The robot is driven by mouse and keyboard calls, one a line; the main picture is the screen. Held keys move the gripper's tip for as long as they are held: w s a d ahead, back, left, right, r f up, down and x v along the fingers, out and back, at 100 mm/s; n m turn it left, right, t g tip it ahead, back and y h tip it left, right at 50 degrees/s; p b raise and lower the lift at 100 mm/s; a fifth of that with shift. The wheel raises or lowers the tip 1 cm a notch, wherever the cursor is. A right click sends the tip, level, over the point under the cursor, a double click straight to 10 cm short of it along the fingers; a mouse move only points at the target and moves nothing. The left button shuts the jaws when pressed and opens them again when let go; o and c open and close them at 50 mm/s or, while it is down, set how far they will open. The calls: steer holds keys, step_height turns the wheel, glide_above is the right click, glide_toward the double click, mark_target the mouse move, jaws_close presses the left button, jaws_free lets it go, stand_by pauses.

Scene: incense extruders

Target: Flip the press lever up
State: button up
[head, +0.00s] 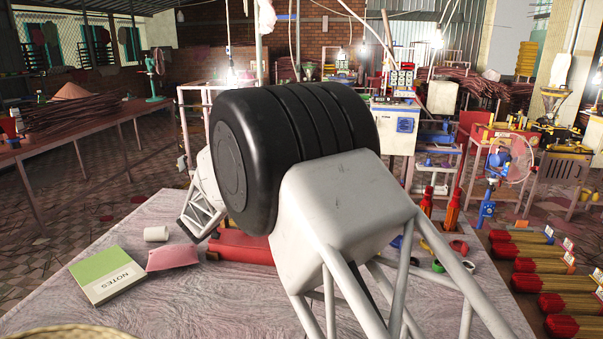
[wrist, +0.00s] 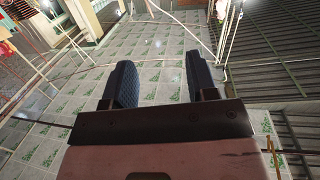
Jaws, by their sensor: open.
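My gripper (wrist: 160,72) shows in the wrist view with two dark, ridged fingers apart and nothing between them. Tiled floor with green marks fills the view beyond the fingers, and no lever shows there. In the head view my own arm covers the middle of the table, and I cannot make out the gripper's fingers. A red object (head: 240,247) lies low on the table, partly hidden behind my arm; I cannot tell whether it is part of the press. The press lever cannot be made out in either view.
The worktable (head: 130,290) holds a green notebook (head: 107,274), a pink piece (head: 172,257) and a white roll (head: 156,233). Two red bottles (head: 452,208) and coloured rings (head: 459,246) are at right. Red-ended incense bundles (head: 560,303) lie further right.

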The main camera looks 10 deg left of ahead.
steer(key=s+d+r+m+g+h, duration=0.1)
steer(key=s+d+r+g+h, duration=0.2)
steer(key=d, duration=0.8)
steer(key=s+d+r+g, duration=0.2)
steer(key=d+r, duration=0.2)
steer(key=d, duration=0.6)
steer(key=s+d+r+m+g+h, duration=0.1)
steer(key=s+d+r+g+h, duration=0.2)
steer(key=d, duration=0.8)
steer(key=s+d+r+g+y, duration=0.2)
steer(key=s+d+r+g, duration=0.1)
steer(key=s+d, duration=1.2)
steer(key=s+d+f+n+g+y, duration=0.1)
steer(key=s+d+y, duration=0.1)
steer(key=s, duration=0.8)
steer(key=s+d+f+n+g+y, duration=0.1)
steer(key=s+d, duration=0.3)
steer(key=s, duration=0.6)
steer(key=s+d+f+n+g+y, duration=0.1)
steer(key=s+d+f+y, duration=0.1)
steer(key=s, duration=0.8)
steer(key=shift+s+d+f+y, duration=0.2)
steer(key=shift+d+f+y, duration=0.15)
steer(key=shift+d+y, duration=0.6)
steer(key=shift+w+d+r+h, duration=0.1)
steer(key=shift+w+h, duration=0.05)
steer(key=shift+h, duration=0.1)
